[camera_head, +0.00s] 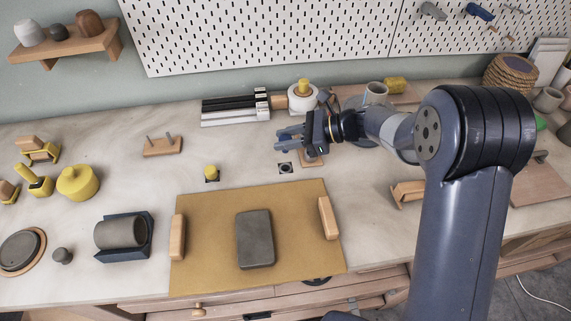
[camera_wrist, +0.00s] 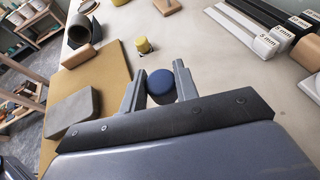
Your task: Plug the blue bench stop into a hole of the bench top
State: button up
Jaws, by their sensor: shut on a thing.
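The blue bench stop (camera_wrist: 161,84) is a round-topped knob held between the two fingers of my gripper (camera_head: 281,139), seen in the wrist view. In the head view my gripper is above the pale bench top (camera_head: 245,148), and the stop is hard to tell from the fingers. A dark square plate with a hole (camera_head: 286,168) lies in the bench top just below and in front of my gripper. A yellow stop (camera_head: 211,172) sits in a similar dark plate to the left; it also shows in the wrist view (camera_wrist: 143,45).
A tan mat (camera_head: 200,270) with a grey block (camera_head: 255,239) and wooden side blocks lies in front. A wooden piece with two pins (camera_head: 162,147) is at left. Dark and white bars (camera_head: 235,107) and a white roll (camera_head: 303,98) stand behind. Bench top around the holes is clear.

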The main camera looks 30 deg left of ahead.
dwell(0.3)
notch_tip(320, 180, down, 6)
jog(key=b, duration=0.6)
jog(key=shift+r, duration=0.15)
jog(key=shift+b, duration=1.05)
dwell(0.4)
jog(key=shift+f+b, duration=0.45)
jog(key=shift+b, duration=0.1)
jog(key=shift+f+b, duration=1)
jog(key=shift+b, duration=0.35)
jog(key=o, duration=1.1)
jog(key=shift+c, duration=0.2)
